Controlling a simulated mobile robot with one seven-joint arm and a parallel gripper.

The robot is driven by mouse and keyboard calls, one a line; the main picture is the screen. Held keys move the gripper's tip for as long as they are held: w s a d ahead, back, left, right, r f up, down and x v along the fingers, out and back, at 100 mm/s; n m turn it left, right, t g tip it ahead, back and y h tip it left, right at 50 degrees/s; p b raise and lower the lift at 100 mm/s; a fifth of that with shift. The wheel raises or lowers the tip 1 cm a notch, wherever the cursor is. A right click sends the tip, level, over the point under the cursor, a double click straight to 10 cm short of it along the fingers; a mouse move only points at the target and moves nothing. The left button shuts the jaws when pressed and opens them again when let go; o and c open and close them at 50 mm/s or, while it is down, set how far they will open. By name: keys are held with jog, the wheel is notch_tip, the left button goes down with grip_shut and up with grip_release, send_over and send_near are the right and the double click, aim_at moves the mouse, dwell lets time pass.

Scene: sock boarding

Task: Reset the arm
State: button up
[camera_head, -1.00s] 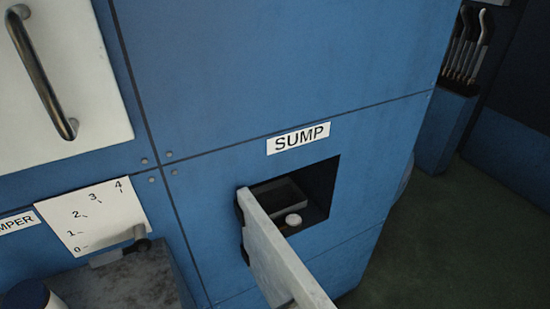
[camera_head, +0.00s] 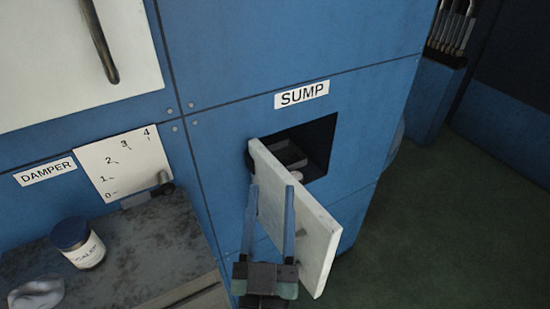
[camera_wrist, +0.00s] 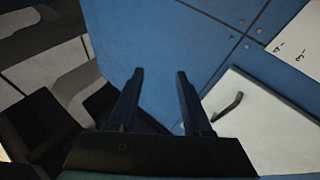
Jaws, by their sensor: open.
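My gripper (camera_head: 271,190) shows at the lower middle of the head view, its two fingers pointing up the picture, apart and empty. It is in front of the open pale door (camera_head: 317,242) of the SUMP opening (camera_head: 318,145); I cannot tell if it touches the door. In the wrist view my open gripper (camera_wrist: 160,75) has nothing between its fingers, with blue cabinet wall (camera_wrist: 158,40) beyond them.
A pale panel with a dark handle (camera_head: 100,40) is at upper left. A numbered card and damper lever (camera_head: 160,185) sit above a grey ledge (camera_head: 150,250) with a blue-lidded jar (camera_head: 79,244) and a whitish lump (camera_head: 36,294). Floor (camera_head: 450,220) is clear at right.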

notch_tip(320, 180, up, 18)
jog(key=w+n+t+y, duration=0.1)
jog(key=w+t+y, duration=0.1)
jog(key=s+r+m+t, duration=0.1)
jog(key=s+r+t, duration=0.4)
jog(key=r, duration=1.4)
notch_tip(320, 180, down, 56)
jog(key=d+g+b, duration=0.1)
jog(key=g+b, duration=0.1)
jog(key=b, duration=5.4)
jog(key=shift+s+f, duration=0.25)
jog(key=shift+s, duration=0.1)
